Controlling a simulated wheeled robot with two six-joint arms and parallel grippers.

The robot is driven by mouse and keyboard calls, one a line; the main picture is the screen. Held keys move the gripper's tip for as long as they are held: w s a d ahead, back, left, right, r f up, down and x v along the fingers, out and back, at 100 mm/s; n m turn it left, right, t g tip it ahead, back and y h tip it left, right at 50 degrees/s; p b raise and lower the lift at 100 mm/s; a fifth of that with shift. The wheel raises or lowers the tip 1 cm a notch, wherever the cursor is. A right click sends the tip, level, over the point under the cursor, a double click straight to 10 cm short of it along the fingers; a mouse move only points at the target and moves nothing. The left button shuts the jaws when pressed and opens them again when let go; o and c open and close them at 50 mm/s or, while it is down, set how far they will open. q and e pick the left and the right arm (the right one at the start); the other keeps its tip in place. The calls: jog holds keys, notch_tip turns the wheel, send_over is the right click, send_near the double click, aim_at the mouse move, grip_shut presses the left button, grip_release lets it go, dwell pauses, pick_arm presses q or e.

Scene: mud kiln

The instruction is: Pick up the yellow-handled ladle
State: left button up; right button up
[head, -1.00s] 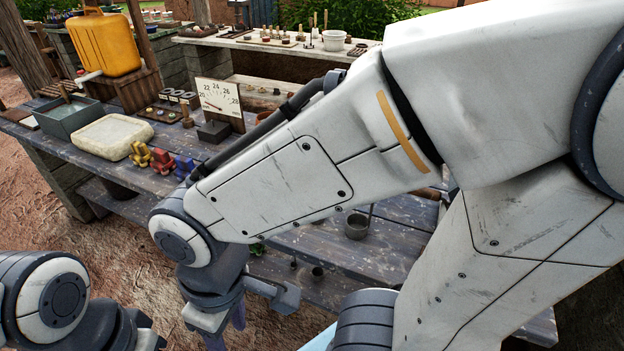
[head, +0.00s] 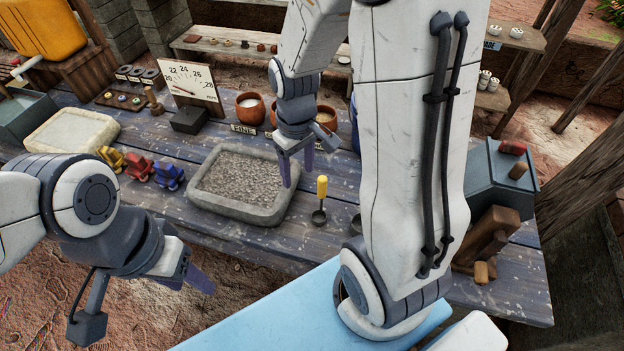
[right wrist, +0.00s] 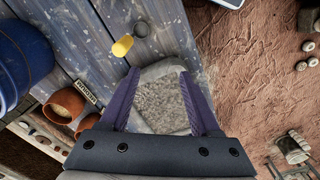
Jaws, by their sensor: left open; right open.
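My left gripper (head: 150,302) is open, low at the front left, away from the ladle.
Red, yellow and blue small figures (head: 139,168) stand left of the tray. Terracotta pots (head: 250,108) and a dial board (head: 192,85) stand behind. A grey box (head: 500,180) stands far right.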

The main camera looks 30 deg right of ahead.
jog(key=m+p, duration=0.1)
send_near(323, 187)
jog(key=shift+w+f, duration=0.55)
jog(key=shift+w, duration=0.15)
jog(key=f, duration=0.3)
jog(key=shift+s+d+f, duration=0.1)
jog(key=shift+d+f, duration=0.1)
jog(key=shift+f, duration=0.2)
jog(key=shift+f+p, duration=0.3)
jog(key=shift+f, duration=0.3)
jog(key=f+p, duration=0.1)
jog(key=f, duration=0.3)
jog(key=shift+s+f, duration=0.2)
jog(key=shift+f, duration=0.45)
pick_arm(q)
notch_tip(323, 187, up, 4)
jog(key=shift+s+a, duration=0.1)
pick_arm(e)
grip_shut()
